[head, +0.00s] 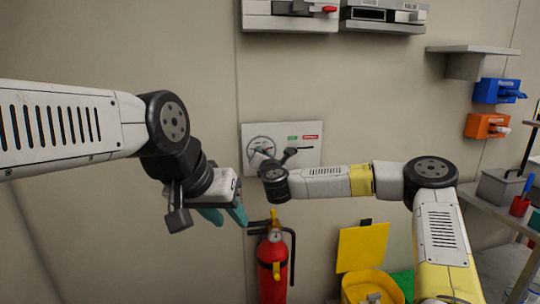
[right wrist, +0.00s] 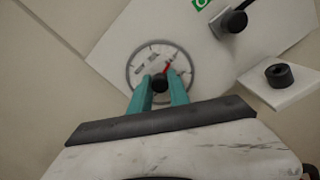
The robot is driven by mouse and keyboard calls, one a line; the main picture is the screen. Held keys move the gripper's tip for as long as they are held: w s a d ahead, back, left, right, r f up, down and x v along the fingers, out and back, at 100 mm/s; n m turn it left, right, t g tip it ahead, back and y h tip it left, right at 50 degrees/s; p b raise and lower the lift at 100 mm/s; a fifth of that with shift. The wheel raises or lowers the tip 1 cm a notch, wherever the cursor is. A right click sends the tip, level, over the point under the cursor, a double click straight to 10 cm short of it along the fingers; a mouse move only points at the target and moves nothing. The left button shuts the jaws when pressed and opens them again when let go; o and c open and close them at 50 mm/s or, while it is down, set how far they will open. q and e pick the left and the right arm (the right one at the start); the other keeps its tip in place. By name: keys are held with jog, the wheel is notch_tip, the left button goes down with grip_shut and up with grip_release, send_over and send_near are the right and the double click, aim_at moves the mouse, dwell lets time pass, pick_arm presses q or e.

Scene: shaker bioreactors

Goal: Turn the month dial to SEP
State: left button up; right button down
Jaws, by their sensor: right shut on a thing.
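The month dial (head: 251,143) is a round, ringed dial on the left part of a white wall panel (head: 309,157). In the right wrist view the dial (right wrist: 134,64) shows a pale face, a thin red pointer (right wrist: 167,67) and a dark centre knob (right wrist: 160,82). The month lettering is too small to read. My right gripper (right wrist: 160,92) is shut on the knob with its two teal fingers; in the head view its wrist partly hides the dial. My left gripper (head: 224,215) is open and empty, in front of the wall, below and left of the panel.
A dark lever (right wrist: 235,21) sits on the panel beside the dial. A red fire extinguisher (head: 272,264) hangs below the panel. Grey wall units (head: 290,22) are above. A blue box (head: 488,91) and an orange box (head: 478,126) are at right. A yellow bin (head: 372,281) stands below.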

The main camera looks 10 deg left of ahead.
jog(key=shift+f, duration=0.1)
dwell(0.3)
jog(key=c, duration=1.2)
grip_release()
jog(key=shift+c, duration=0.2)
jog(key=shift+s, duration=0.1)
jog(key=v, duration=0.7)
jog(key=shift+s, duration=0.25)
jog(key=shift+d, duration=0.1)
